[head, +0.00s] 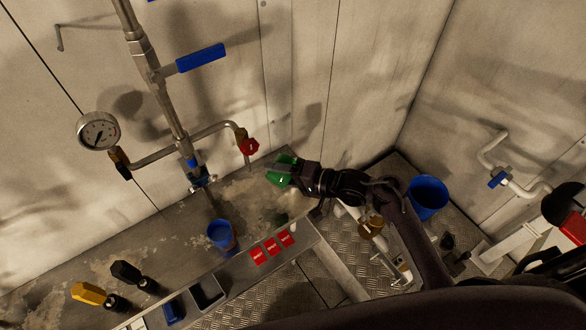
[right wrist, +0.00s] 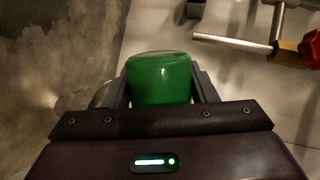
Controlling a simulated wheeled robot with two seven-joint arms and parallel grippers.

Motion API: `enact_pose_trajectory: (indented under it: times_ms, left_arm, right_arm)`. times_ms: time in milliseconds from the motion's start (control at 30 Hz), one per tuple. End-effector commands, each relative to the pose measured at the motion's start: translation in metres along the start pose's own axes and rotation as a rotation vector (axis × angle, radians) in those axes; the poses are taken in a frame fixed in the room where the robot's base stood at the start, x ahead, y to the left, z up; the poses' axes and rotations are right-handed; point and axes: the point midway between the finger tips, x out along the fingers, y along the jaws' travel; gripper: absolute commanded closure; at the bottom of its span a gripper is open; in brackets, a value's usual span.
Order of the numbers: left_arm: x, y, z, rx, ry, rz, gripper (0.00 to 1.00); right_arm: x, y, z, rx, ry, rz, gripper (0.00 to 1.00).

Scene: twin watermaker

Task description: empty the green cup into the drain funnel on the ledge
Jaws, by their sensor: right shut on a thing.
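My right gripper (head: 285,168) is shut on the green cup (head: 280,179), which it holds above the ledge (head: 255,195) by the wall. In the right wrist view the cup (right wrist: 160,78) sits between the two fingers. The cup looks tilted in the head view; its opening and contents cannot be made out. A pale rounded shape, perhaps the drain funnel (head: 292,200), shows just below the cup but is partly hidden by the gripper and arm. My left gripper is not in view.
A blue cup (head: 221,236) stands on the ledge to the left. A red-handled tap (head: 249,147) hangs just left of the green cup. Red tags (head: 272,247) line the front strip. A blue bucket (head: 428,196) stands on the floor at right.

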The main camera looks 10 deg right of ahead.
Motion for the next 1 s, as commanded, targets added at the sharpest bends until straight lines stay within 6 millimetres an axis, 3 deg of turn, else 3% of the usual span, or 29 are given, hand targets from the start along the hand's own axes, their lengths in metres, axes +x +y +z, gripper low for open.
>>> enact_pose_trajectory:
  times_ms: [1000]
  left_arm:
    - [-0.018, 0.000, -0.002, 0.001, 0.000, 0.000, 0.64]
  right_arm:
    - [-0.002, -0.002, -0.007, 0.131, -0.029, -0.028, 0.72]
